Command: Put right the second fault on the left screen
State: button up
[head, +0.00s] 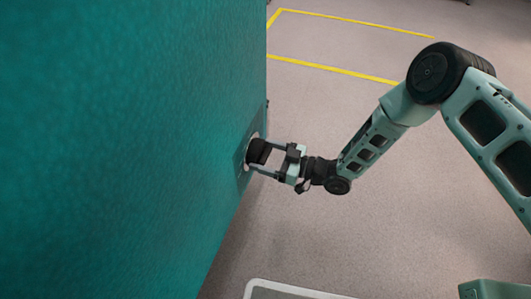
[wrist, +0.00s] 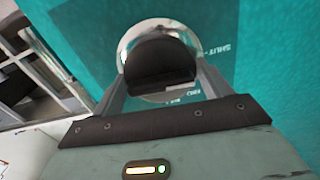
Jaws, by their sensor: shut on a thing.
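A black knob (head: 258,151) sits on a round pale base on a dark plate (head: 243,156) on the side of a teal cabinet (head: 130,140). My gripper (head: 264,158) is shut on the knob, with a finger on either side of it. In the wrist view the knob (wrist: 160,62) shows between the fingers, in front of a shiny round disc (wrist: 140,32). Small white lettering on the plate (wrist: 215,60) is upside down and too blurred to read in full. No screen is in view.
The teal cabinet fills the left of the head view. Grey floor (head: 400,230) with yellow lines (head: 335,69) lies open to the right. A white-edged panel (head: 290,288) shows at the bottom. Shelf-like structures (wrist: 30,65) stand at left in the wrist view.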

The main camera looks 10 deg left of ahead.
jog(key=shift+f+n, duration=0.1)
jog(key=shift+n, duration=0.4)
jog(key=o, duration=0.7)
jog(key=shift+o, duration=0.2)
jog(key=s+d+p, duration=0.2)
jog(key=d+p, duration=0.3)
jog(key=d, duration=1.2)
jog(key=shift+s+d+p, duration=0.15)
jog(key=shift+s+p, duration=0.1)
jog(key=shift+p, duration=0.15)
dwell(0.4)
